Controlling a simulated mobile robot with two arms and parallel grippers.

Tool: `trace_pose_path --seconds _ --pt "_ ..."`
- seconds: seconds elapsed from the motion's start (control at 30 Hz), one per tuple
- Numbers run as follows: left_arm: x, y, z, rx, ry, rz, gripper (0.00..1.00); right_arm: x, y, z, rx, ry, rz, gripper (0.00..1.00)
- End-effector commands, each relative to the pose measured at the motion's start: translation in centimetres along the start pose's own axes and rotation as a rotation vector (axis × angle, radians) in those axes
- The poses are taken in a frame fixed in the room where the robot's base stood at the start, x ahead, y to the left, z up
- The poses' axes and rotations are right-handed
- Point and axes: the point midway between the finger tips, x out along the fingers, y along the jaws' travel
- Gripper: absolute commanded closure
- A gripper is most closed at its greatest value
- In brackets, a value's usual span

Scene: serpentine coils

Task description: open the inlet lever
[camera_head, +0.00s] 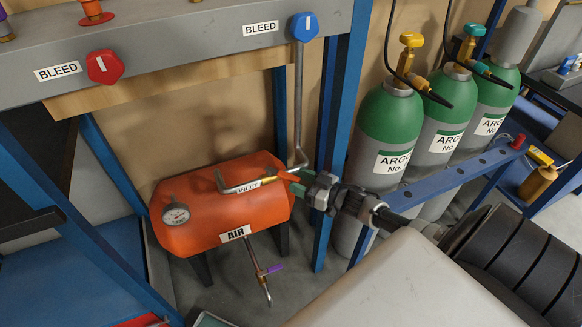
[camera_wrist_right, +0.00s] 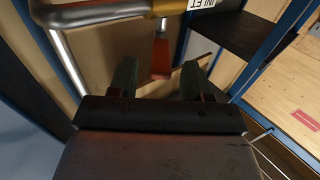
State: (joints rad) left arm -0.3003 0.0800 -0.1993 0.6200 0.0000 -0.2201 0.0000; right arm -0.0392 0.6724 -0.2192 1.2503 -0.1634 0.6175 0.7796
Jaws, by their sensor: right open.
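The orange air tank (camera_head: 180,232) stands low in the head view. A pipe with an INLET label (camera_head: 243,188) runs across its top. The small red-orange inlet lever (camera_head: 288,177) is at the pipe's right end, partly hidden by my gripper. In the right wrist view the red lever (camera_wrist_right: 161,59) hangs below the pipe (camera_wrist_right: 95,15), ahead of and between my fingers. My right gripper (camera_head: 294,181) is open, with green fingers at the lever; it also shows in the right wrist view (camera_wrist_right: 158,78). I cannot tell whether they touch. My left gripper is not in view.
A thin vertical pipe (camera_head: 298,105) rises to the blue bleed knob (camera_head: 305,27). Blue frame posts (camera_head: 340,110) stand close behind my gripper. Green-topped argon cylinders (camera_head: 388,125) stand to the right. A purple-handled valve (camera_head: 273,268) is below the tank's AIR label.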

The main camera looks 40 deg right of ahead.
Motion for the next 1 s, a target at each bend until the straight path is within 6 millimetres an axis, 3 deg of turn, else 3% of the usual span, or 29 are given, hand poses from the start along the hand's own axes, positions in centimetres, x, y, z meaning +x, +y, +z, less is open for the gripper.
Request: trace_pose_path --seconds 0.1,0.3,0.73,0.87,1.0 --pt "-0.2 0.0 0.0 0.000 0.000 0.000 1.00 -2.8 0.0 0.1 0.001 -0.004 -0.001 0.51" --pt "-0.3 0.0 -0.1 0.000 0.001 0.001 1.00 -5.9 0.0 0.0 0.000 -0.002 0.000 0.51" --pt "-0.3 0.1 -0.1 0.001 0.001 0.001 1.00 -7.0 0.0 -0.1 0.000 0.002 -0.001 0.51" --pt "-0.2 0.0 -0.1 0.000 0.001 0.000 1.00 -6.5 -0.6 -0.3 0.044 0.040 -0.002 0.71" --pt "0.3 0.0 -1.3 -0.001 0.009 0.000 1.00 -3.9 -3.4 -2.5 0.310 0.277 -0.011 0.92"
